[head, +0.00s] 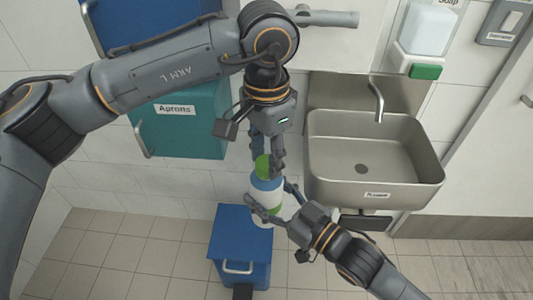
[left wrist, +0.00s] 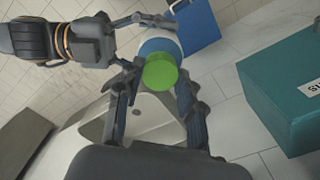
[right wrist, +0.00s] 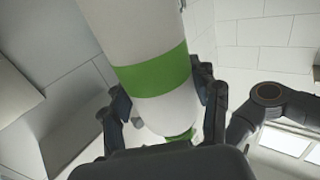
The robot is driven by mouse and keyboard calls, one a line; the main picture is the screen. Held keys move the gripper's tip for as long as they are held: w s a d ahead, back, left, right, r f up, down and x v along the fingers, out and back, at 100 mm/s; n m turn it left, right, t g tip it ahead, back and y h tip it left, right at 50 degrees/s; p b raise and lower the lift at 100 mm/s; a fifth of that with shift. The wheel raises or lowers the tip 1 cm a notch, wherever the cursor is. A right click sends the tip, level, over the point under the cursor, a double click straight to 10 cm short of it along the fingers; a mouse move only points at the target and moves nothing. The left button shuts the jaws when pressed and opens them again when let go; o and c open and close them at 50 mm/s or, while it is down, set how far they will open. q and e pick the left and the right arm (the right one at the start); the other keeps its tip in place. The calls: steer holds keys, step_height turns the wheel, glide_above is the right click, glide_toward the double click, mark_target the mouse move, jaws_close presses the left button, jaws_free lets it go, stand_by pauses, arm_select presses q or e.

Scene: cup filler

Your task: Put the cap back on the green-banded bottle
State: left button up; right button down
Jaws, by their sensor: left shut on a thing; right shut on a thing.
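The green-banded bottle (head: 267,197) is roughly upright in the head view, with a blue upper part, a white body and a green band. My right gripper (head: 271,197) is shut around its body from the lower right. The band (right wrist: 152,69) shows large in the right wrist view. The green cap (head: 263,166) is at the bottle's top. My left gripper (head: 268,156) points down from above and is shut on the cap. In the left wrist view the cap (left wrist: 160,71) lies between my fingers, over the blue part (left wrist: 160,46). Whether it is seated is hidden.
A blue bin (head: 240,240) stands on the floor below the bottle. A steel sink (head: 375,160) with a tap is on the wall to the right. A teal aprons box (head: 185,125) is on the wall to the left. A soap dispenser (head: 428,35) hangs at upper right.

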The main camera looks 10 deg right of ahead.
arm_select(q)
steer(key=m, duration=0.3)
steer(key=o, duration=0.7)
steer(key=shift+r, duration=0.1)
steer(key=shift+r, duration=2.2)
steer(key=shift+c, duration=0.4)
